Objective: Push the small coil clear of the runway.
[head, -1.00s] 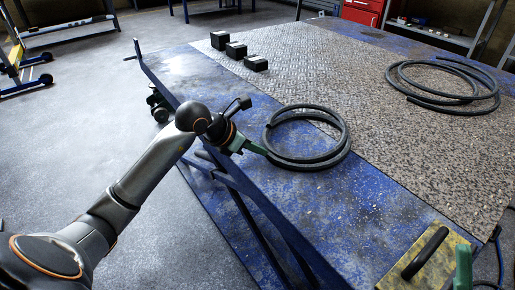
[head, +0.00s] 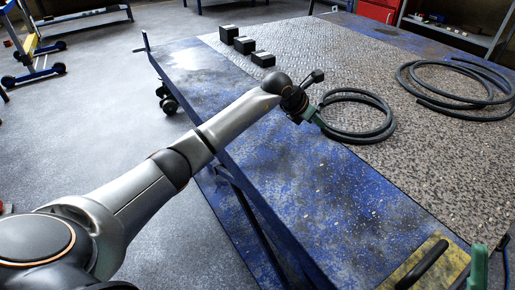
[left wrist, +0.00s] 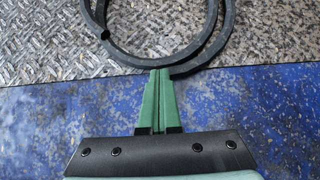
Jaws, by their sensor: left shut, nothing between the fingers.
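The small coil (head: 356,138), a dark hose wound in a ring, lies flat mostly on the grey tread plate (head: 330,55). Its near edge is at the border with the blue painted strip (head: 300,190). My left gripper (head: 319,119) is shut and empty, its green fingertips at the coil's near left side. In the left wrist view, the tips (left wrist: 160,74) meet the near edge of the coil (left wrist: 222,48), seemingly touching it. A green upright piece (head: 478,265) at the lower right looks like part of my right gripper; its jaws cannot be made out.
A larger hose coil (head: 462,112) lies on the plate at the right. Several black blocks (head: 243,45) stand at the plate's far left. A yellow pad (head: 412,265) with a black handle is at the lower right.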

